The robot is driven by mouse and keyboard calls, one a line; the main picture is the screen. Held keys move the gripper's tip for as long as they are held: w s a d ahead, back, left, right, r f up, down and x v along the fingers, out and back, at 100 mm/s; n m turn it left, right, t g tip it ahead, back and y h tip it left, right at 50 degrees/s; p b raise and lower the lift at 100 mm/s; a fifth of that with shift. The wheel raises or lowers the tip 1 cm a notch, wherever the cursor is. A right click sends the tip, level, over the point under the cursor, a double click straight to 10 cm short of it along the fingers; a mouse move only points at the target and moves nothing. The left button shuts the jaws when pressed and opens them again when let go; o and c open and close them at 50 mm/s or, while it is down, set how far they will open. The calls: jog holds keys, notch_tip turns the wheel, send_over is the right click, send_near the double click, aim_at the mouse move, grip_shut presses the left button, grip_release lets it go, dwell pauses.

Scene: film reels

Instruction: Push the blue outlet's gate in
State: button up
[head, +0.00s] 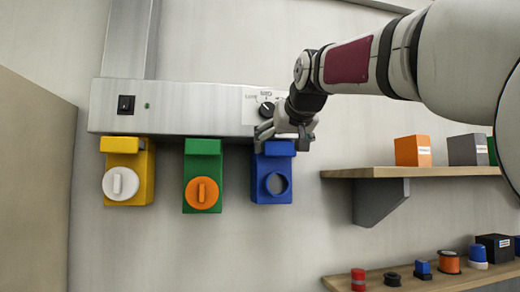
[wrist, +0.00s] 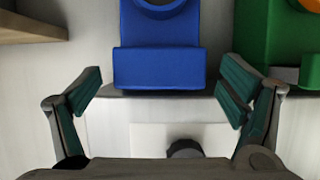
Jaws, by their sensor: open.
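The blue outlet (head: 270,191) hangs on the wall under the right part of a metal panel. Its front has a round, dark recess with no cap in it. Its gate (head: 280,148) is a blue block across the outlet's top; the gate also shows in the wrist view (wrist: 160,68), where the picture is upside down. My gripper (head: 284,138) is open and empty at the gate. In the wrist view, one finger is on each side of the gate, with gaps between. Whether either finger touches the outlet in depth, I cannot tell.
A green outlet (head: 190,163) with an orange cap and a yellow outlet (head: 146,168) with a white cap hang to the left. The metal panel (head: 180,105) carries a black dial (head: 267,109) close to my gripper. A wooden shelf (head: 410,172) juts out at right.

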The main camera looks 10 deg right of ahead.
jog(key=v, duration=1)
jog(key=shift+w, duration=0.1)
jog(key=s+f+g, duration=0.2)
jog(key=s+f, duration=0.6)
jog(key=f, duration=0.6)
jog(key=s+f+g, duration=0.3)
jog(key=s+f, duration=0.6)
jog(key=f, duration=0.5)
jog(key=s+f+g, duration=0.3)
jog(key=s+f, duration=0.5)
jog(key=f, duration=0.6)
jog(key=shift+s+b, duration=0.3)
jog(key=shift+s, duration=0.1)
jog(key=shift+d+r, duration=0.1)
